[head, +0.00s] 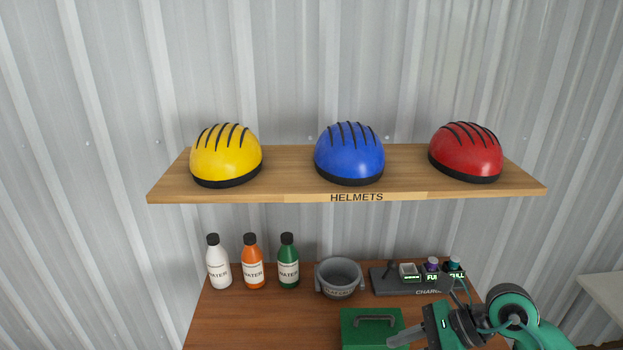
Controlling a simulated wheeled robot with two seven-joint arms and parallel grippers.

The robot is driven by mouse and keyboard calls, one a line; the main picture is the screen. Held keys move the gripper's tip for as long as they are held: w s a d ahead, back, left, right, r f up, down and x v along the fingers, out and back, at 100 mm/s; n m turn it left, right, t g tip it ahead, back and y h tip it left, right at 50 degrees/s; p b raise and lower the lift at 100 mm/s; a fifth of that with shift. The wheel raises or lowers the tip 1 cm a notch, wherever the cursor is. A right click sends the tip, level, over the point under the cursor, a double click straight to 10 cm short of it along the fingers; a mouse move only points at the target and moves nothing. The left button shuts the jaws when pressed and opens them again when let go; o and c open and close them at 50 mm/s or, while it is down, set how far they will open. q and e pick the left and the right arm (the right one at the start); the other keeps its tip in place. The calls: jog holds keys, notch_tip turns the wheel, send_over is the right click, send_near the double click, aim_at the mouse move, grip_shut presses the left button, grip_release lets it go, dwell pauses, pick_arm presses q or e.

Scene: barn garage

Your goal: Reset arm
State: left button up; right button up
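My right arm, green and black, comes in at the bottom right. Its gripper (400,339) points left, low over the table, in front of the right part of a green box (362,318) with a grey handle. One grey finger shows clearly; the other is not distinguishable, so I cannot tell how far the fingers are apart. I see nothing held in it. I cannot tell whether the gripper touches the box. My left arm and gripper are out of the picture.
A wooden helmet shelf (285,184) holds yellow (226,158), blue (349,157) and red (466,155) helmets. Below, the brown table (255,318) bears white, orange and green bottles (288,266), a grey bucket (339,279) and a charger (390,284) with small items. The table's front left is clear.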

jog(key=a+r+m+t+y, duration=0.3)
jog(key=a+r+m+y, duration=0.25)
jog(key=r+y, duration=0.2)
notch_tip(320, 180, up, 5)
jog(key=w+d+m+t, duration=0.2)
jog(key=m+t, duration=0.7)
jog(key=m, duration=0.1)
jog(key=w+d+f+m+t+h, duration=0.1)
jog(key=d+f+m+t+h, duration=0.1)
jog(key=d+m+t+h, duration=0.5)
jog(key=w+d+f+m+t+h, duration=0.1)
jog(key=w+d+f+m+h, duration=0.1)
jog(key=m+h, duration=0.65)
jog(key=s+d+f+m+g+h, duration=0.2)
jog(key=d+f+m+g+h, duration=0.2)
jog(key=f+m, duration=0.7)
jog(key=s+a+f+m+g+y, duration=0.1)
jog(key=s+f+m+g, duration=0.3)
jog(key=s+f+g, duration=0.5)
jog(key=s+a+f+m+g+y, duration=0.1)
jog(key=s+f+m+g, duration=0.25)
jog(key=s+f, duration=0.55)
notch_tip(320, 180, down, 28)
jog(key=s+g, duration=0.2)
jog(key=s+d+f+g, duration=0.1)
jog(key=s+d+f, duration=0.2)
jog(key=s+f, duration=1.6)
jog(key=shift+s+f, duration=0.3)
jog(key=shift+f, duration=0.4)
